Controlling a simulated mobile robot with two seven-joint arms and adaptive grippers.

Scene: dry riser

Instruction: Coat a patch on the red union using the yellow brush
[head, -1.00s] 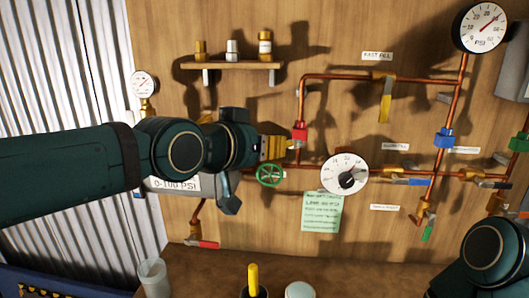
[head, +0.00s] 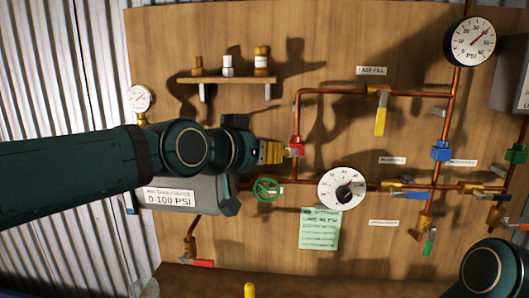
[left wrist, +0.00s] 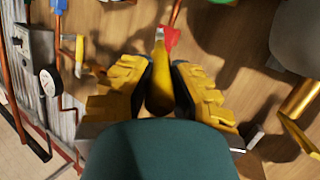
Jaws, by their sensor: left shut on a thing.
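The red union (head: 296,145) sits on the vertical copper pipe at the middle of the board. My left gripper (head: 272,152) is just left of it, pointing right. In the head view the fingers hide most of the brush. My right arm shows at the lower right, but its gripper is out of view.
A green handwheel (head: 266,188) is just below my left gripper. A white dial (head: 342,188) and a green note (head: 319,228) are to the right. A shelf (head: 230,80) with small bottles is above.

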